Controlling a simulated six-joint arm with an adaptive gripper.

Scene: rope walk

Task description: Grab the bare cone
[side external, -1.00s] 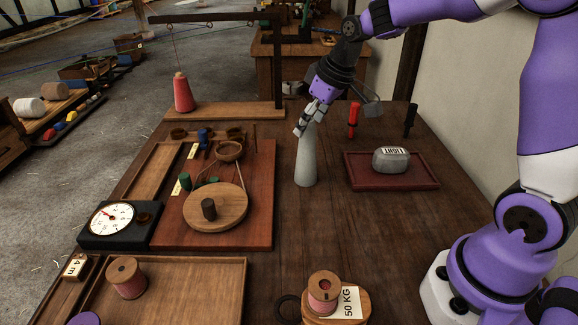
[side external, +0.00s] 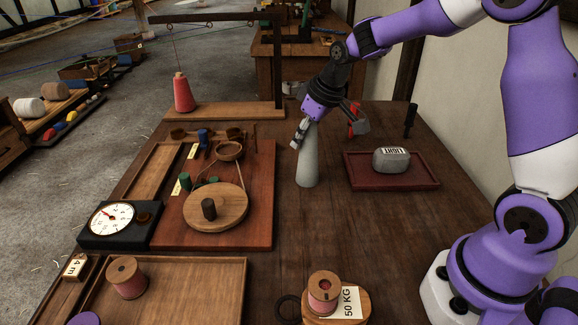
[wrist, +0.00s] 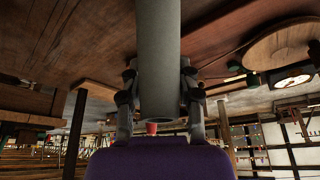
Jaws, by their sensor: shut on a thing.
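The bare cone (side external: 308,162) is a plain grey, tapering cone standing upright on the table, right of the reddish-brown board. My gripper (side external: 302,134) is at the cone's narrow top, with its fingers shut around it. In the wrist view the cone (wrist: 158,50) runs down between the two fingers of my gripper (wrist: 158,98), one finger on each side. The fingers hide part of the cone's top in the side view. The cone's base appears to rest on the table.
A red tray (side external: 425,183) with a grey weight marked LIGHT (side external: 391,160) is to the right. A red tool stands behind my wrist. The board (side external: 257,215) with a round wooden disc (side external: 228,213) is left.

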